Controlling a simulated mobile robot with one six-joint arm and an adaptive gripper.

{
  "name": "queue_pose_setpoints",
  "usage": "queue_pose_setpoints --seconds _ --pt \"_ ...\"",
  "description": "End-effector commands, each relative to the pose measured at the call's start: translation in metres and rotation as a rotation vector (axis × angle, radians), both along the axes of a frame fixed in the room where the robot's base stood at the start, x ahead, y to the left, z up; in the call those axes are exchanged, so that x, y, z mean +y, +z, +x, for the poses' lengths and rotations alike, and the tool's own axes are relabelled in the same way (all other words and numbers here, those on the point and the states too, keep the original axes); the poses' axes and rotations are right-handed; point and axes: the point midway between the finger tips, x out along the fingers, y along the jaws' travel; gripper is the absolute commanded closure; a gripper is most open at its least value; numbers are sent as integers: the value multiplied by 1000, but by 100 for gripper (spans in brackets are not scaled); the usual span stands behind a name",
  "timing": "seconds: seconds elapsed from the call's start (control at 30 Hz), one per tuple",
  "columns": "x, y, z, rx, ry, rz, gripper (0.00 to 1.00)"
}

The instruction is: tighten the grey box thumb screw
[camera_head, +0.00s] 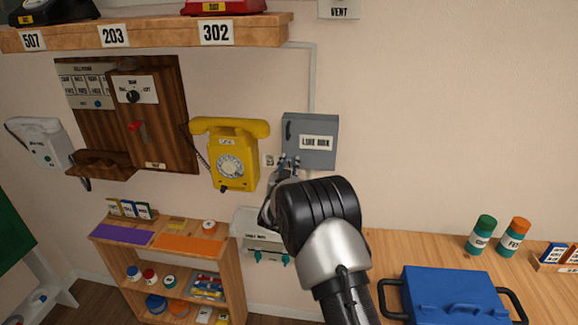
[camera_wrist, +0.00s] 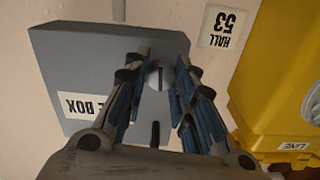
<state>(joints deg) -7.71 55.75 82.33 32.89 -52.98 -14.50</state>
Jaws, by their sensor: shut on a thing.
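The grey box (camera_head: 310,130), labelled LINE BOX, is fixed to the wall right of the yellow phone. It also shows in the wrist view (camera_wrist: 80,55), where its label is upside down and partly covered by a finger. My gripper (camera_head: 288,161) is at the box's lower left corner. In the wrist view my gripper (camera_wrist: 158,75) has its two blue-padded fingers closed in on either side of the small grey thumb screw (camera_wrist: 154,78) at the box's edge.
The yellow phone (camera_head: 229,155) hangs close left of my gripper, with its cord beside it. A HALL 53 tag (camera_wrist: 224,25) is on the wall beside the box. A shelf (camera_head: 268,36) runs above. A blue case (camera_head: 455,297) lies on the wooden bench at right.

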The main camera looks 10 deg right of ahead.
Motion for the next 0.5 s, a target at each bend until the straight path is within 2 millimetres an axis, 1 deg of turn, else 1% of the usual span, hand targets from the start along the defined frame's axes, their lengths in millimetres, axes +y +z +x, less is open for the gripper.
queue_pose_setpoints --seconds 0.03,0.2,0.33,0.5 --pt "0 0 0 0 0 0 88" --pt "0 0 0 0 0 0 100" --pt "0 -1 0 -10 0 23 100" --pt "0 -2 0 -35 0 105 100"
